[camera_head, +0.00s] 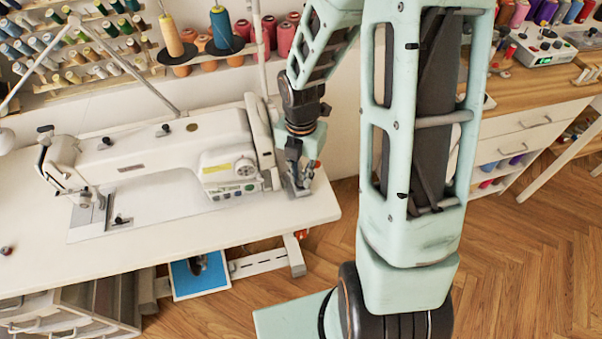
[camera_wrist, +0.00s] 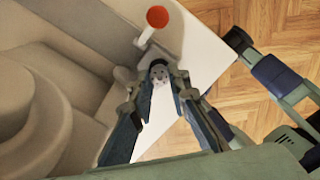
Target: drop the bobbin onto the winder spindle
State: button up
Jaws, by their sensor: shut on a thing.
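My gripper (camera_wrist: 159,78) is shut on a small grey metal bobbin (camera_wrist: 158,71). The bobbin's round face with small holes shows between the fingertips in the wrist view. In the head view my gripper (camera_head: 300,187) is low over the table's right end, just right of the sewing machine (camera_head: 165,155); the bobbin cannot be made out there. A pale lever with a round red knob (camera_wrist: 157,17) stands just beyond the fingertips. The winder spindle cannot be made out; my gripper may hide it. I cannot tell whether the bobbin touches it.
The machine's pale body fills the left of the wrist view, close beside the fingers. The white table (camera_head: 235,228) ends just right of my gripper, with wooden floor (camera_head: 520,240) beyond. Thread cones (camera_head: 222,28) stand behind. A small reddish item (camera_head: 6,250) lies at far left.

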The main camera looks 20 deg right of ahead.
jog(key=shift+f, duration=0.2)
jog(key=o, duration=0.8)
